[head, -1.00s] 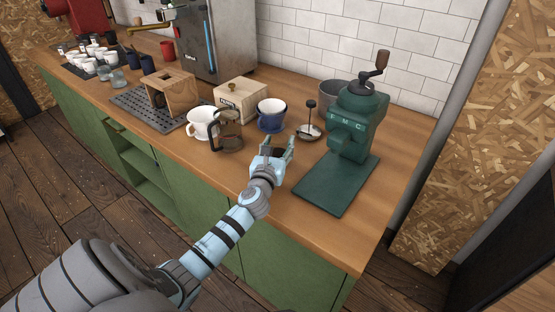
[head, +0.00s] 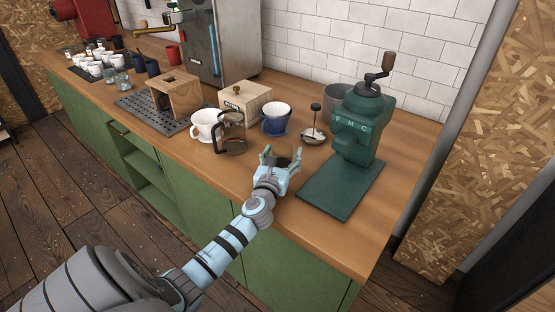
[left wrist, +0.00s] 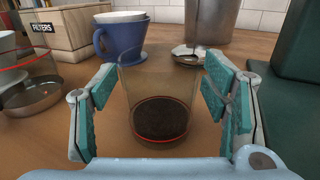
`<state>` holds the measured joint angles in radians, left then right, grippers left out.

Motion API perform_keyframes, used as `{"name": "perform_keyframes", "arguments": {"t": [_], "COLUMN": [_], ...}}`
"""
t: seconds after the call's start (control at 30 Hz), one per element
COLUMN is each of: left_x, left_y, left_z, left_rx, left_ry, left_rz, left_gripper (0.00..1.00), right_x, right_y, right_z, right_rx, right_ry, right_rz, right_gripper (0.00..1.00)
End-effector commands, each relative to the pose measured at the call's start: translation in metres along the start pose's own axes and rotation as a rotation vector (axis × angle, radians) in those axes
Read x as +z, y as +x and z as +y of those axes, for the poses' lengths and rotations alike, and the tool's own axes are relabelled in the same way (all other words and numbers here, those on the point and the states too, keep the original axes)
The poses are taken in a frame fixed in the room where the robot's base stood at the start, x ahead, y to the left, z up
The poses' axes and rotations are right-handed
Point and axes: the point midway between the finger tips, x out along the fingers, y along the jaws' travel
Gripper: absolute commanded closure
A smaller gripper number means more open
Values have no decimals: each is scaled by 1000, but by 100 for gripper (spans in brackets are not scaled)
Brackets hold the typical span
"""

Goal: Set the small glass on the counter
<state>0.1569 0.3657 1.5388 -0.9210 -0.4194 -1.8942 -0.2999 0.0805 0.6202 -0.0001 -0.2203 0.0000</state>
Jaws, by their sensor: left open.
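The small glass (left wrist: 160,90) is clear, with dark grounds in the bottom and a thin red line around its lower part. It stands upright on the wooden counter (left wrist: 90,145). My left gripper (left wrist: 160,75) is open, with one finger on each side of the glass and a gap to both. In the head view the glass (head: 283,162) shows small between the fingers of my left gripper (head: 282,155), near the front of the counter (head: 335,235). My right gripper is not in view.
A green grinder (head: 355,135) on its base plate (head: 335,190) stands to the right. A glass carafe (head: 233,140), white cup (head: 203,127), blue dripper (head: 276,117) and wooden filter box (head: 246,102) stand to the left and behind. Bare counter lies in front of the carafe.

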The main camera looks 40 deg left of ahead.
Motion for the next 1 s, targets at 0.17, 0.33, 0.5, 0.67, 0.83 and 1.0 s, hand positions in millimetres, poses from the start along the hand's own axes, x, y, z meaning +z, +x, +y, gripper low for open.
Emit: {"name": "perform_keyframes", "arguments": {"t": [0.17,0.33,0.5,0.67,0.83,1.0], "left_x": [0,0,0,-1,0,0], "left_y": [-29,-68,-101,-116,-119,-118], "left_z": [0,0,0,0,0,0], "left_rx": [-1,-1,-1,1,1,1], "left_ry": [1,0,1,0,-1,0], "left_rz": [3,4,3,3,1,2], "left_gripper": [32,32,32,32,32,32], "right_x": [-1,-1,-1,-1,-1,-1], "right_y": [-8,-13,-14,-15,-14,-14], "right_z": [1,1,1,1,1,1], "right_rx": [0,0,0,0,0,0], "right_ry": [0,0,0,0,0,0], "right_rz": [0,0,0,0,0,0], "right_gripper": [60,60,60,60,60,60]}}
